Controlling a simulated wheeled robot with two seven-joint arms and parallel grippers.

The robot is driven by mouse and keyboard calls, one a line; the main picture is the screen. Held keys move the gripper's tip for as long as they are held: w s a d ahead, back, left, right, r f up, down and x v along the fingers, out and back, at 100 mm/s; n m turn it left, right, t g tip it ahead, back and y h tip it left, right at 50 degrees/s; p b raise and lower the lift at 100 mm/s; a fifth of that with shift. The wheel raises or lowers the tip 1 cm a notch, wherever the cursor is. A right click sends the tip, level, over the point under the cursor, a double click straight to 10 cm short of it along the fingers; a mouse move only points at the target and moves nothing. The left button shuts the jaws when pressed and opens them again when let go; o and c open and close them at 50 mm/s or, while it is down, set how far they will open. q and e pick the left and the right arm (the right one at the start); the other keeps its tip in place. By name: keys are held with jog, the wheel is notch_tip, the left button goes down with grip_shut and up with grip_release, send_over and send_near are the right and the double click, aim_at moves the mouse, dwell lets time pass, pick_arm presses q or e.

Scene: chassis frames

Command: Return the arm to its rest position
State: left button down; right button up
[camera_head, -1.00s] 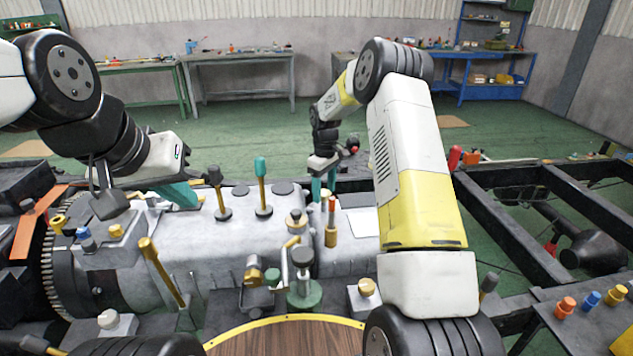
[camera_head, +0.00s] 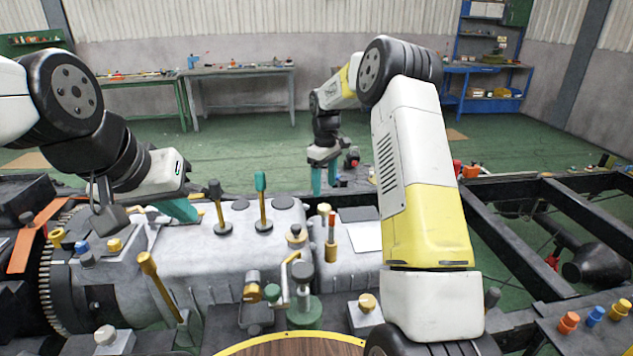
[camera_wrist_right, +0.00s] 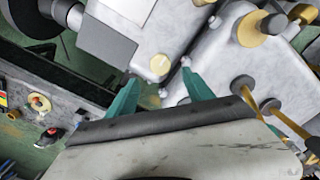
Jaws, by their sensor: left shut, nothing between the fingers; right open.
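My right arm reaches forward over the right part of a grey engine block (camera_head: 200,250). Its right gripper (camera_head: 324,190) points down with teal fingers apart, above the far side of the block. In the right wrist view the right gripper (camera_wrist_right: 158,82) is open, with a yellow-topped cap (camera_wrist_right: 160,65) seen beyond the gap between its fingertips and nothing held. My left gripper (camera_head: 192,217) is shut and empty, low over the block's left part, beside a dark-knobbed lever (camera_head: 219,205). Its fingertips lie close to the block's top; contact cannot be told.
A black chassis frame (camera_head: 540,235) lies to the right. A panel with coloured knobs (camera_head: 595,315) is at the lower right. Green floor (camera_head: 240,150) lies open behind.

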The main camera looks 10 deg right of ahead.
jog(key=s+r+m+t, duration=0.3)
jog(key=s+r+m, duration=0.1)
jog(key=s+r, duration=1.3)
jog(key=s+r+m+t+y, duration=0.1)
jog(key=s+m+t+y, duration=0.1)
jog(key=s, duration=1.8)
jog(key=shift+s+r+m+t, duration=0.2)
jog(key=shift+r+m+t, duration=0.3)
jog(key=shift+m, duration=0.7)
jog(key=shift+o, duration=0.4)
jog(key=shift+s+f, duration=0.1)
jog(key=shift+f, duration=0.05)
